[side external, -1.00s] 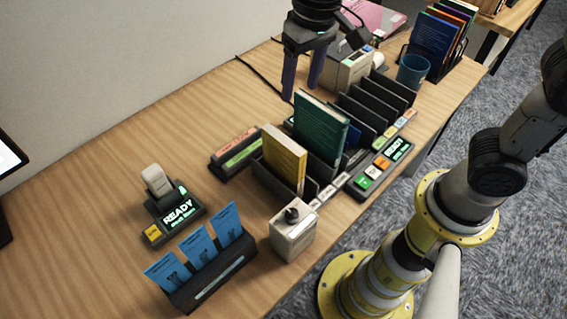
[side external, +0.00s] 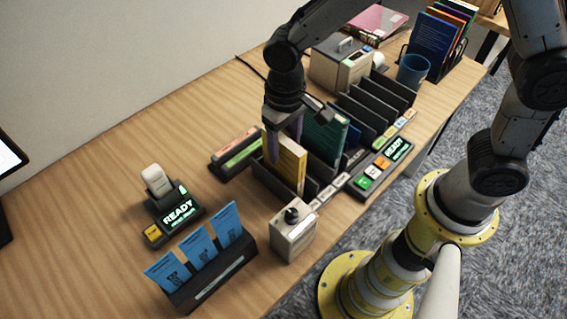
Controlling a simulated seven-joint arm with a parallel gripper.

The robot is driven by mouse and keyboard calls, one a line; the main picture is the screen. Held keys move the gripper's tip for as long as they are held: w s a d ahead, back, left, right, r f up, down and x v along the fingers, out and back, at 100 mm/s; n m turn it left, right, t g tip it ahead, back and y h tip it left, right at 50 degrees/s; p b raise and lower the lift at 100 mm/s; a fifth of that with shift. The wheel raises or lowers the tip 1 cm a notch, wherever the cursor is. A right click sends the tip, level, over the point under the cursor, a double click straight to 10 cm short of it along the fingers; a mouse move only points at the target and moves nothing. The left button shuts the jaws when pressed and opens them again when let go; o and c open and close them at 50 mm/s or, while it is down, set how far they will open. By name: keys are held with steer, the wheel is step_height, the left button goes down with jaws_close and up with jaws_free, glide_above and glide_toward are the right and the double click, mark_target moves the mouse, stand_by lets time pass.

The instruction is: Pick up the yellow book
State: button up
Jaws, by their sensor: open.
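The yellow book (side external: 289,166) stands upright in the front-left slot of the black slotted rack (side external: 268,182). My gripper (side external: 284,140) is directly above it, pointing down, with its purple fingers at the book's upper part. One finger shows at the left of the book's top and the other near its right. The jaws are open. I cannot tell whether the fingers touch the book. A green book (side external: 325,134) stands in the rack just behind the yellow one, partly hidden by my gripper.
Black dividers (side external: 376,106) continue behind the green book. A grey box with a knob (side external: 293,234) stands in front of the rack, and a holder with blue cards (side external: 211,270) is at front left. A blue mug (side external: 412,70) stands at the back. The table's left middle is clear.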

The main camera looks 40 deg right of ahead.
mark_target(282, 157)
steer(key=shift+w+a+f, duration=0.1)
steer(key=shift+w+f, duration=0.1)
steer(key=shift+f, duration=0.95)
steer(key=shift+w+f, duration=0.15)
steer(key=shift+f, duration=1)
jaws_close()
